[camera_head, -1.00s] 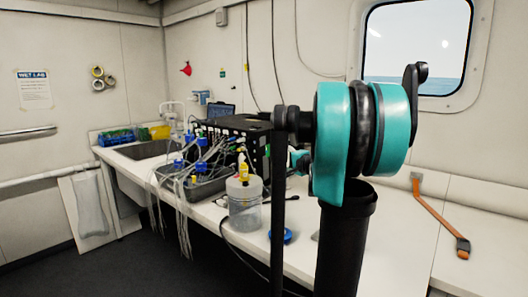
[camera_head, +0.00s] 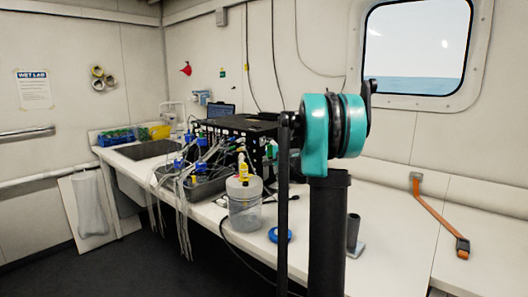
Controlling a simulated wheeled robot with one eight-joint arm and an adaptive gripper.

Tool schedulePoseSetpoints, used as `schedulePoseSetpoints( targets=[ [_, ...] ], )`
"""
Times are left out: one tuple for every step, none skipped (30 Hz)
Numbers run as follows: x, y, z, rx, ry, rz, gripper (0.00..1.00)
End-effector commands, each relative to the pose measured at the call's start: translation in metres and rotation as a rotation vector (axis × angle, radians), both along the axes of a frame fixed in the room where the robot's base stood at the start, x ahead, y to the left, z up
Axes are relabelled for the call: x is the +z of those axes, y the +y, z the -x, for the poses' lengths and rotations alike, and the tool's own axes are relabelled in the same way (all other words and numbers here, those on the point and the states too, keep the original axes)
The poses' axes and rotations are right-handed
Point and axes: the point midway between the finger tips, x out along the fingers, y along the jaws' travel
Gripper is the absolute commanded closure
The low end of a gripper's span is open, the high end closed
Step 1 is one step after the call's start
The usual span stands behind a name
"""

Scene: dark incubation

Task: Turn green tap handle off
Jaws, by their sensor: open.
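The black box (camera_head: 238,124) on the bench carries several thin tubes with small blue tap-like pieces (camera_head: 201,140) in front of it. A small green piece (camera_head: 269,150) shows at the right end of the box, close to my arm. It is too small to tell whether it is the green tap handle or how it is turned. My teal and black arm joint stands in the foreground, right of the box, and hides part of the bench behind it. My gripper is not in view.
A grey tray (camera_head: 205,187) of tubes and a clear bottle (camera_head: 244,205) with a yellow top stand on the white bench (camera_head: 385,262). A blue lid (camera_head: 280,235) and a grey cylinder (camera_head: 353,236) are near my arm. An orange strap (camera_head: 437,217) lies at right.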

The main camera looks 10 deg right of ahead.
Motion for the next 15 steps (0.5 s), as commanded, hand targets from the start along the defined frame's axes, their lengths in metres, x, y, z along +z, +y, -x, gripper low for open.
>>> schedulePoseSetpoints(
  targets=[
    [-0.001, 0.002, -0.007, 0.002, 0.0, 0.0, 0.31],
    [-0.001, 0.003, -0.011, 0.002, 0.0, 0.0, 0.31],
    [-0.001, 0.004, -0.015, 0.001, 0.0, 0.0, 0.31],
    [-0.002, 0.004, -0.017, 0.0, 0.0, 0.0, 0.31],
    [-0.002, 0.004, -0.02, 0.0, 0.0, 0.0, 0.31],
    [-0.002, 0.005, -0.022, 0.0, 0.0, 0.0, 0.31],
    [-0.002, 0.005, -0.023, -0.001, 0.0, 0.0, 0.31],
    [-0.002, 0.006, -0.025, -0.001, 0.0, -0.001, 0.31],
    [-0.003, 0.006, -0.026, -0.001, 0.0, -0.001, 0.31],
    [-0.003, 0.006, -0.026, -0.001, 0.0, -0.001, 0.31],
    [-0.003, 0.006, -0.026, -0.001, 0.0, -0.001, 0.31],
    [-0.003, 0.006, -0.027, -0.001, 0.0, -0.001, 0.31],
    [-0.003, 0.006, -0.027, -0.001, 0.0, -0.001, 0.31],
    [-0.003, 0.006, -0.026, 0.0, 0.0, -0.001, 0.31],
    [-0.003, 0.006, -0.026, 0.0, 0.0, -0.001, 0.31]
  ],
)
